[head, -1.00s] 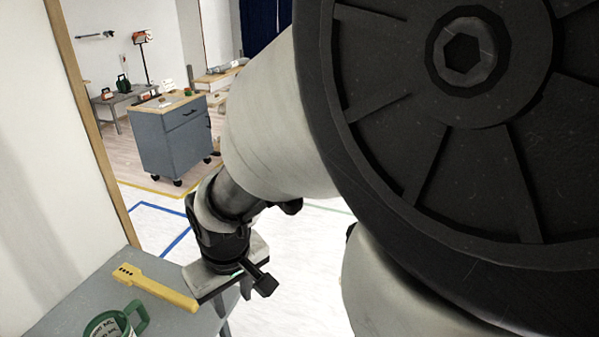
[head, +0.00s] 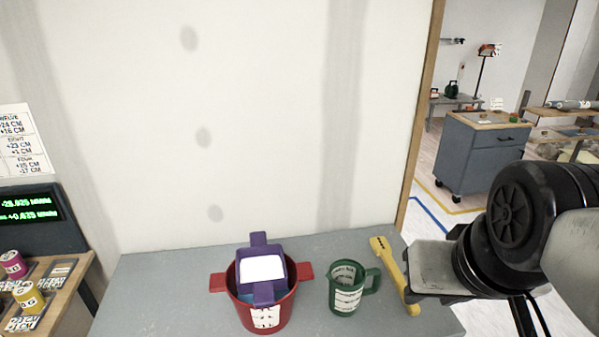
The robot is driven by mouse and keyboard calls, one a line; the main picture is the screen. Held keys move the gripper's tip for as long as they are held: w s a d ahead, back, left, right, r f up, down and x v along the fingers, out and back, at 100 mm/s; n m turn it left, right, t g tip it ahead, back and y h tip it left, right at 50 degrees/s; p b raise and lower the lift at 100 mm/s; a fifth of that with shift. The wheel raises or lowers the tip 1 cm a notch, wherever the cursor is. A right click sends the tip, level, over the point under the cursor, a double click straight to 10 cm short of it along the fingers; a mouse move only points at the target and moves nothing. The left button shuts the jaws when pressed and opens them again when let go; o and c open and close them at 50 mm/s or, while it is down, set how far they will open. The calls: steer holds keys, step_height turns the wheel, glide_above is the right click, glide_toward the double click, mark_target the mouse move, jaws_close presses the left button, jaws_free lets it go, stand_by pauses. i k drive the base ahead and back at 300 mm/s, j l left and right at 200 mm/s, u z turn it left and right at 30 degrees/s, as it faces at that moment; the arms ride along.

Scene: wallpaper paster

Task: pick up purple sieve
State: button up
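The purple sieve (head: 275,256) has a square frame with handles at its back and front and a white middle. It sits in the mouth of the red pot (head: 273,316), which has side handles and a white label and stands on the grey table. The pot hides the underside of the sieve. My gripper (head: 428,268) is at the right end of the table, well to the right of the sieve and apart from it. Its fingers do not show clearly, so I cannot tell whether it is open or shut.
A green labelled mug (head: 345,299) stands between the pot and a yellow tool (head: 391,267), which is close to my gripper. The grey table (head: 170,300) is clear on the left. A pale wall (head: 270,130) rises behind it. A grey cabinet (head: 480,160) stands farther back.

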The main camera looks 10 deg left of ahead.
mark_target(261, 267)
steer(key=u, duration=1)
steer(key=i+j, duration=0.15)
steer(key=j, duration=0.2)
steer(key=i+j, duration=0.2)
steer(key=j, duration=0.15)
steer(key=u, duration=0.1)
steer(key=k+l, duration=0.05)
